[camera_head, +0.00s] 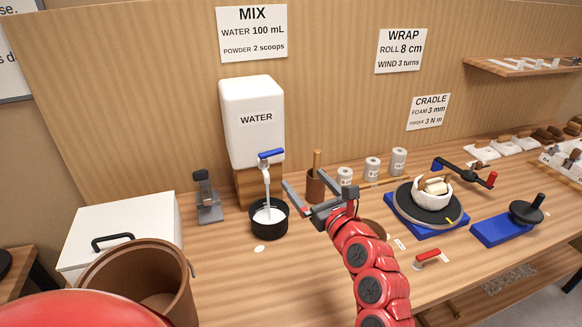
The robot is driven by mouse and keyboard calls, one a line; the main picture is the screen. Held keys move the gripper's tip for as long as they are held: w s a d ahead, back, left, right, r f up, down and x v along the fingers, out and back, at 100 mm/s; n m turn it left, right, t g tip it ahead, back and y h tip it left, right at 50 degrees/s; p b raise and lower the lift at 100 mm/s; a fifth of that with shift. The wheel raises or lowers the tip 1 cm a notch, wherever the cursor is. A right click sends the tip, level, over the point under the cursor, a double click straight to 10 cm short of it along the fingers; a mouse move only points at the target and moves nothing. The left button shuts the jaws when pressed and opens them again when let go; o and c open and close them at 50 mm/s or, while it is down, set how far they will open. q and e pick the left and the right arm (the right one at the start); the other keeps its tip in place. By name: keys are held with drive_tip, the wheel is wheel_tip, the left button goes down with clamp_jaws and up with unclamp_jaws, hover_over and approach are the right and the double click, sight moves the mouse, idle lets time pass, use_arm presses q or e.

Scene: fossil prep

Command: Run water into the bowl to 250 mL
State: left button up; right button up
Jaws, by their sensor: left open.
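The white water tank (252,122), marked WATER, stands on a wooden stand against the back panel. Its tap has a blue handle (271,154). A pale stream (267,187) runs from the tap down into the black bowl (268,230) below. White contents show inside the bowl; I cannot read a volume there.
A sign (252,32) reads MIX, water 100 mL, powder 2 scoops. A brown cup (316,188) with a wooden handle stands close behind my gripper. A grey stand (208,198) is left of the bowl. A brown bucket (135,270) and white box (120,228) fill the lower left.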

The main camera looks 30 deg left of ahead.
sight(273, 155)
use_arm(q)
drive_tip(key=shift+g, duration=0.3)
drive_tip(key=p+x, duration=0.2)
drive_tip(key=x, duration=0.3)
drive_tip(key=p+x, duration=0.1)
drive_tip(key=x, duration=0.5)
drive_tip(key=f+p+x, duration=0.1)
drive_tip(key=p+x, duration=0.1)
drive_tip(key=x, duration=0.3)
drive_tip(key=shift+s+a+f+p, duration=0.1)
drive_tip(key=shift+s+a+p, duration=0.1)
drive_tip(key=shift+a+p, duration=0.15)
drive_tip(key=shift+w+a+f, duration=0.2)
drive_tip(key=shift+w+a, duration=0.15)
drive_tip(key=shift+a, duration=0.2)
